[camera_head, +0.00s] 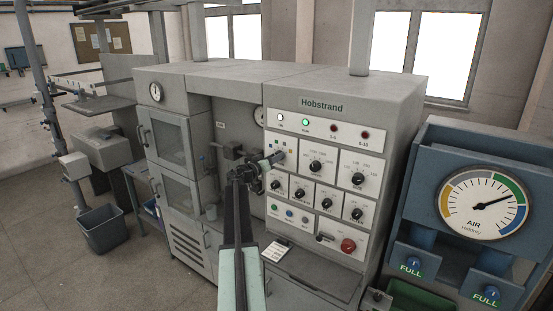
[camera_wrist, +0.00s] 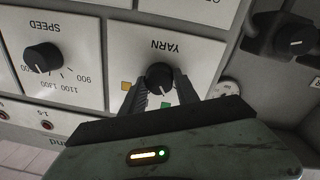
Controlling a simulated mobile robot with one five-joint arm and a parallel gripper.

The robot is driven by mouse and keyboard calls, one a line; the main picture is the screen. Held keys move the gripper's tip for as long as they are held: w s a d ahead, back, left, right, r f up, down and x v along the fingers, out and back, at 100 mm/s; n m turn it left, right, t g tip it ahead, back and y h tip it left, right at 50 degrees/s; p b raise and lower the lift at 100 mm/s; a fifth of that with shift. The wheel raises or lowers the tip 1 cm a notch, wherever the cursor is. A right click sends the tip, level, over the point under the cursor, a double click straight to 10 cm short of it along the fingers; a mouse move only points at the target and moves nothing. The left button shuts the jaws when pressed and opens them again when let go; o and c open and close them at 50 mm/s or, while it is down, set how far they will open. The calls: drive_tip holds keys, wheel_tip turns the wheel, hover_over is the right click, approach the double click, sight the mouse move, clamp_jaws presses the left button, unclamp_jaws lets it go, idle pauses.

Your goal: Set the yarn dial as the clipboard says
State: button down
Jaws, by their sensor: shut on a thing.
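The yarn dial (camera_wrist: 159,76) is a black round knob on a white panel labelled YARN, which shows upside down in the wrist view. An orange mark and a green mark show beside it; the fingers hide other parts of the scale. My gripper (camera_wrist: 162,88) is shut on the knob, one finger on each side. In the head view my gripper (camera_head: 277,159) reaches the yarn panel (camera_head: 284,146) and covers the knob. A small white sheet (camera_head: 276,251), possibly the clipboard, lies low on the machine; its writing is too small to read.
The speed dial (camera_wrist: 43,57) is next to the yarn panel. More black knobs (camera_head: 316,166) and a red knob (camera_head: 348,245) are on the Hobstrand machine's front. An air gauge stand (camera_head: 483,204) is at the right. A bin (camera_head: 103,228) stands on open floor at the left.

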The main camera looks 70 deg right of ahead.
drive_tip(key=shift+f+n, duration=0.1)
drive_tip(key=shift+n, duration=2.2)
drive_tip(key=c, duration=0.9)
unclamp_jaws()
drive_tip(key=shift+a, duration=0.1)
drive_tip(key=v, duration=0.7)
drive_tip(key=shift+w+a+b, duration=0.15)
drive_tip(key=shift+a+b, duration=0.2)
drive_tip(key=shift+b, duration=0.05)
